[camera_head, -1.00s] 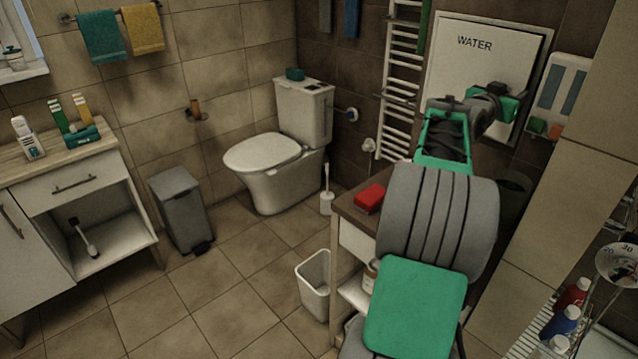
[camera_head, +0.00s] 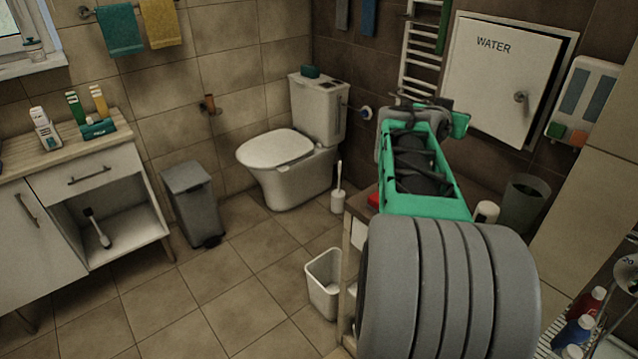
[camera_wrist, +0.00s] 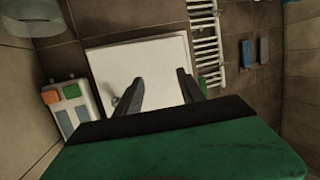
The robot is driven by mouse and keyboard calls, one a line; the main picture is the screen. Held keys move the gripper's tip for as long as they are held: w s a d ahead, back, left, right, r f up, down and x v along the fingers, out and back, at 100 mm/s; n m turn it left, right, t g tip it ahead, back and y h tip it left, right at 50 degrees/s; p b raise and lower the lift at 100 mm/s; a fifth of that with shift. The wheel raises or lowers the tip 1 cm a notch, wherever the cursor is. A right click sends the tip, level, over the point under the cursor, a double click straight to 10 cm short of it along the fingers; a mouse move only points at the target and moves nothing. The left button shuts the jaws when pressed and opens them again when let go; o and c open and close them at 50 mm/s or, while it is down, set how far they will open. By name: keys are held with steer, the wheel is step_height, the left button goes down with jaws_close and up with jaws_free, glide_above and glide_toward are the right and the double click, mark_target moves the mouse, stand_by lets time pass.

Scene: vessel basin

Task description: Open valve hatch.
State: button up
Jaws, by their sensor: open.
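The valve hatch (camera_head: 500,80) is a white square door marked WATER, set in a pale frame on the dark tiled wall at upper right. Its round metal handle (camera_head: 521,97) sits near the right edge. A thin dark gap runs along that side; I cannot tell if the door is ajar. In the wrist view the hatch (camera_wrist: 155,58) appears upside down, with the handle (camera_wrist: 117,100) beside the left finger. My gripper (camera_wrist: 159,76) is open and empty, its two dark fingers in front of the hatch. In the head view my arm hides the fingers.
A heated towel rail (camera_head: 420,60) is left of the hatch. A dispenser panel (camera_head: 583,98) hangs to its right. A dark bin-like cup (camera_head: 523,205) and a white cup (camera_head: 486,212) stand below. A small white bin (camera_head: 323,285) is on the floor.

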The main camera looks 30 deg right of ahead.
steer(key=w+a+f+n+t+y+p, duration=0.1)
steer(key=w+a+f+n+y, duration=0.15)
steer(key=a, duration=0.55)
steer(key=w+a+f+n+t+y+p, duration=0.1)
steer(key=w+a+f+n+y+p, duration=0.2)
steer(key=a, duration=0.5)
steer(key=a+f+n+g+y, duration=0.1)
steer(key=a+f+n+y, duration=0.2)
steer(key=a, duration=1.4)
step_height(320, 180, down, 2)
steer(key=shift+s+a+f+y+p, duration=0.15)
steer(key=shift+s+y+p, duration=0.25)
steer(key=shift+y, duration=0.55)
steer(key=shift+w, duration=0.1)
